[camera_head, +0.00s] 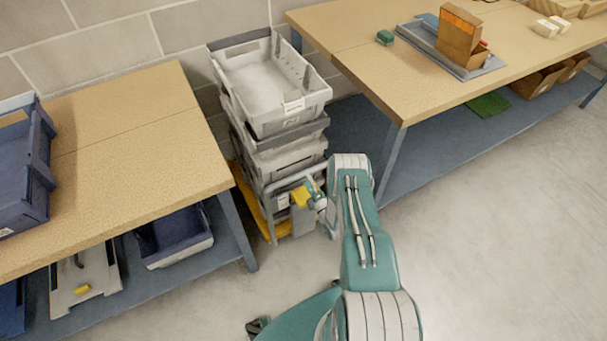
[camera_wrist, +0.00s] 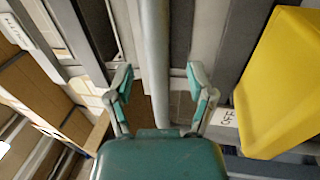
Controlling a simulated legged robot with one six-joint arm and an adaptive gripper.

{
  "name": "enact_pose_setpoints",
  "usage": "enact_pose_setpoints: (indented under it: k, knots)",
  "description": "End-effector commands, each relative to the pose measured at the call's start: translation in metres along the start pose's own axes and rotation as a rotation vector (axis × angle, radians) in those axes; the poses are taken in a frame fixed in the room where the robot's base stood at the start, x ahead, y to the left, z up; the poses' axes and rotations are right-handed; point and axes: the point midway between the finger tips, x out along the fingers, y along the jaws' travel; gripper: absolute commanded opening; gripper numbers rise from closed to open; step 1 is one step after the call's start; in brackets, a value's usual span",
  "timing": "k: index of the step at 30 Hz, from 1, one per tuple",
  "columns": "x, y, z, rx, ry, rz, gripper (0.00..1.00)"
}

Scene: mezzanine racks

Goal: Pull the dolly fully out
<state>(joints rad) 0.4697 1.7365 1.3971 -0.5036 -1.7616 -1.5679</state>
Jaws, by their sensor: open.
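The dolly (camera_head: 246,201) has a yellow base and a grey tube handle (camera_head: 274,188). It stands in the gap between two workbenches and carries a stack of grey crates (camera_head: 290,128). My gripper (camera_head: 316,197) is at the handle side of the dolly, partly hidden by my arm. In the wrist view my gripper (camera_wrist: 160,82) is open, with a finger on each side of a grey tube (camera_wrist: 155,50), which looks like the handle. I cannot tell whether the fingers touch it. A yellow part (camera_wrist: 285,80) is close on the right there.
A left workbench (camera_head: 120,150) and a right workbench (camera_head: 390,80) flank the dolly closely, with legs near it. A block wall (camera_head: 130,40) is behind. The grey floor (camera_head: 500,240) is clear at the front right.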

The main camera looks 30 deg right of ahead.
Motion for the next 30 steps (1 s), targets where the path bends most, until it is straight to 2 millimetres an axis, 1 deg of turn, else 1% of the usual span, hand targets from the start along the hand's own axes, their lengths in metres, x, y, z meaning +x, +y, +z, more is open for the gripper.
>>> enact_pose_setpoints:
  k: [1,3,7,10,17,18,20,21,22,30]
  knots:
    - [0.010,0.001,-0.001,0.000,0.003,0.002,0.69]
    - [0.019,0.000,-0.001,-0.001,0.001,0.002,0.69]
    - [0.031,0.000,-0.001,0.001,0.001,0.000,0.69]
    - [0.035,0.000,0.000,0.001,0.000,-0.001,0.69]
    - [0.035,0.000,0.000,0.001,0.000,-0.001,0.69]
    - [0.035,0.000,0.000,0.001,0.000,-0.001,0.52]
    - [0.035,0.000,0.000,0.001,0.000,-0.001,0.25]
    - [0.035,0.000,0.000,0.001,0.000,-0.001,0.07]
    - [0.035,0.000,0.000,0.001,0.000,-0.001,0.00]
    - [0.035,-0.001,0.000,0.001,-0.001,-0.005,0.00]
